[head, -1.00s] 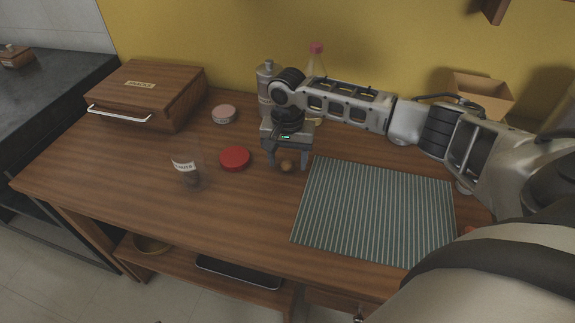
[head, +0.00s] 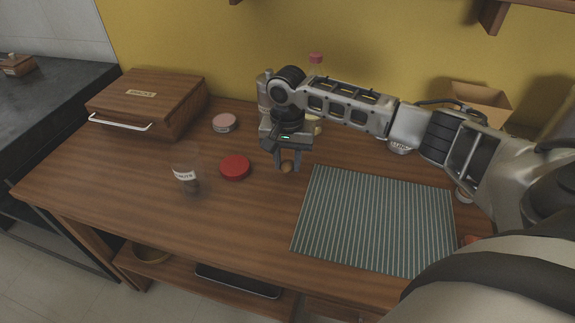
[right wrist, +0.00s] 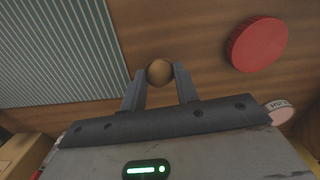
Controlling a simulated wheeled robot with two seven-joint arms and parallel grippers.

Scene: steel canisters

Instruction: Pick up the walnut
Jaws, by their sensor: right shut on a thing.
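The walnut (head: 287,168) is a small round brown thing between the fingertips of my right gripper (head: 288,165). In the right wrist view the walnut (right wrist: 160,72) sits between the two finger ends, and the gripper (right wrist: 159,76) is shut on it. The gripper points down at the wooden counter, left of the striped mat. I cannot tell whether the walnut still touches the counter. My left gripper is not in view.
A red lid (head: 235,167) lies just left of the gripper, and a clear labelled jar (head: 186,178) stands further left. A striped mat (head: 375,220) covers the right part of the counter. A wooden bread box (head: 150,100), a pink-topped tin (head: 224,122) and a steel canister (head: 264,91) stand behind.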

